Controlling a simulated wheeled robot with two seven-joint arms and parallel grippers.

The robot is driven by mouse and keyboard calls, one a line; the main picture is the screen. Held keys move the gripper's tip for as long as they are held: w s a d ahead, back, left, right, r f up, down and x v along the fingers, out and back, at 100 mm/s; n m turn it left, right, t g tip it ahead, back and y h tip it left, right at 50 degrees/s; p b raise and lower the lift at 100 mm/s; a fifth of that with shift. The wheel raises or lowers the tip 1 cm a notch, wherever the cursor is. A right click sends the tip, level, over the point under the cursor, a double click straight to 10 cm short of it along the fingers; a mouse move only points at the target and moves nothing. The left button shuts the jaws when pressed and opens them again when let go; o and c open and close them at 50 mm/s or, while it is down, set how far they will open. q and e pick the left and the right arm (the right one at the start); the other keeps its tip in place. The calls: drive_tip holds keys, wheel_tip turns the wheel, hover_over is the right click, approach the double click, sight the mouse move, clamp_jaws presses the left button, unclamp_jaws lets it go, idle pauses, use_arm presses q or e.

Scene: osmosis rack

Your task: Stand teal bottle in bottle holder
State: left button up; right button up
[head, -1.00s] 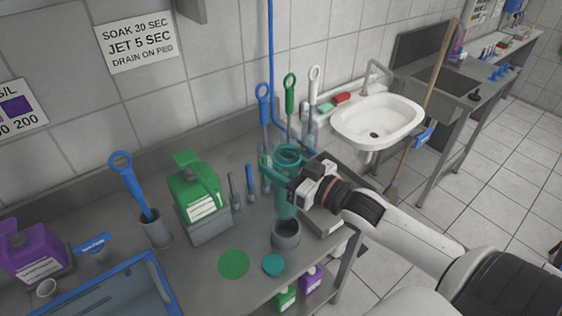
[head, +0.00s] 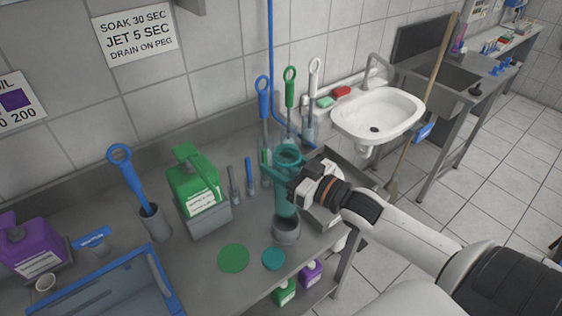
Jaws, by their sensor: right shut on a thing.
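The teal bottle (head: 284,203) is upright and see-through, with an open teal rim at its top. My right gripper (head: 283,176) is shut on it near its upper part, reaching in from the right. The bottle holder (head: 287,232) is a short grey cup on the steel counter. The bottle's lower end overlaps the holder's mouth in the head view; I cannot tell how deep it sits inside. My left gripper is not in view.
A teal disc (head: 273,259) and a green disc (head: 233,257) lie in front of the holder. A green jug (head: 194,180) stands on a grey block to the left. Brushes with blue, green and white handles stand behind. A blue-rimmed basin (head: 158,280) is at front left.

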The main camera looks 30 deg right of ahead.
drive_tip(key=shift+f+b, duration=0.55)
drive_tip(key=shift+f, duration=0.55)
drive_tip(key=shift+f+b, duration=1.05)
drive_tip(key=shift+f, duration=1.05)
drive_tip(key=shift+f+b, duration=0.95)
drive_tip(key=shift+f, duration=1.05)
